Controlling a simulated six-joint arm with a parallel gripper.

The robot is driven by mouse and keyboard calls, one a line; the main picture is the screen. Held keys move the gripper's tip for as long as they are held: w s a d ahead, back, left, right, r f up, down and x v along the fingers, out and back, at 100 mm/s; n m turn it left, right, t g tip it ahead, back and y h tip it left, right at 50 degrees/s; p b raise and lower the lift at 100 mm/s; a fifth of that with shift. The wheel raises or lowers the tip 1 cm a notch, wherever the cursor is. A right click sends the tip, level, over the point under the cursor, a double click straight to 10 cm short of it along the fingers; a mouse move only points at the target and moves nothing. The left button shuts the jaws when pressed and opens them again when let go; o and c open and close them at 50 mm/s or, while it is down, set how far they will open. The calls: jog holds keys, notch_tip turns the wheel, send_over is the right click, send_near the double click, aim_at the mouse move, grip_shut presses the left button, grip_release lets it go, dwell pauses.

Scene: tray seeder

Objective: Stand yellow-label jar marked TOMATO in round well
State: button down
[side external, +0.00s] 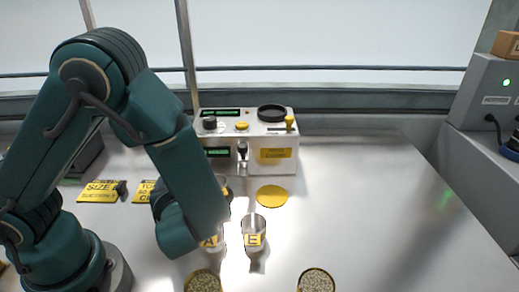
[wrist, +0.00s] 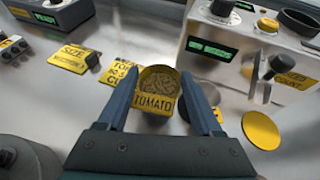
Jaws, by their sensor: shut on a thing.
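The TOMATO jar (wrist: 158,90) has a yellow label with dark letters and a textured brown top. In the wrist view it sits between the two fingers of my gripper (wrist: 162,82), which is shut on it. Its label faces the wrist camera. In the side view my arm hides the fingers, and I cannot make out the jar for certain. A black round ring (side external: 272,113), which looks like the round well, is on top of the white machine; it also shows in the wrist view (wrist: 299,22). I see nothing standing in it.
The white machine (side external: 283,182) has knobs, a lever and green displays. A yellow disc (side external: 272,196) lies before it. Jars marked A (side external: 210,241) and E (side external: 254,240) stand near my arm. Two seed-filled round containers (side external: 203,282) (side external: 316,281) are in front. The table's right side is clear.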

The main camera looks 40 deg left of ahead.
jog(key=w+d+r+m+t+h, duration=0.1)
jog(key=w+r+m+t+h, duration=0.25)
jog(key=r, duration=0.55)
jog(key=w+d+r+m+t+h, duration=0.2)
jog(key=w+r+m+t+h, duration=0.15)
jog(key=r, duration=0.55)
jog(key=w+d+r+m+h, duration=0.3)
jog(key=w+d+m, duration=0.1)
jog(key=w, duration=0.2)
jog(key=shift+y, duration=0.3)
jog(key=w+a+f, duration=0.2)
jog(key=w, duration=0.3)
jog(key=w+a+f, duration=0.3)
jog(key=w, duration=0.2)
jog(key=w+a+f, duration=0.3)
jog(key=w, duration=0.2)
jog(key=shift+a+f, duration=0.15)
jog(key=shift+a, duration=0.1)
jog(key=shift+s+f, duration=0.1)
jog(key=shift+f, duration=1.35)
